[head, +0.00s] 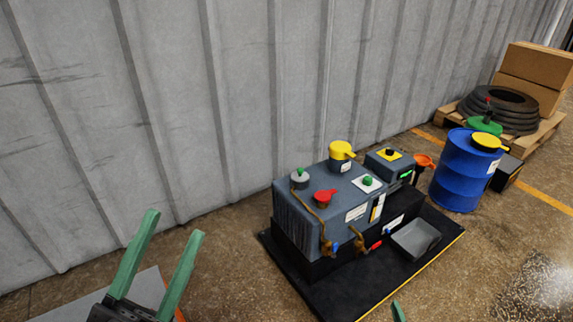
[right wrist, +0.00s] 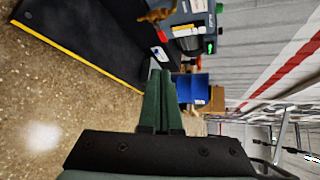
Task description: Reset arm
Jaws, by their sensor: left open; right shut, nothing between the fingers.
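My left gripper (head: 174,224) is at the lower left of the head view, its two green fingers spread apart with nothing between them. It is left of the grey-blue machine (head: 293,215) and apart from it. Of my right gripper, only a green fingertip (head: 398,311) shows at the bottom edge of the head view, in front of the machine's black base mat (head: 430,270). In the right wrist view my right gripper (right wrist: 161,73) has its green fingers together and empty. The machine has yellow, red and green caps and brass valves on hoses.
A blue drum (head: 458,180) stands right of the machine. Behind it, a pallet (head: 545,140) bears black tires (head: 500,108) and cardboard boxes (head: 540,65). A corrugated grey wall (head: 170,100) runs along the back. A grey surface (head: 95,310) lies under the left gripper.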

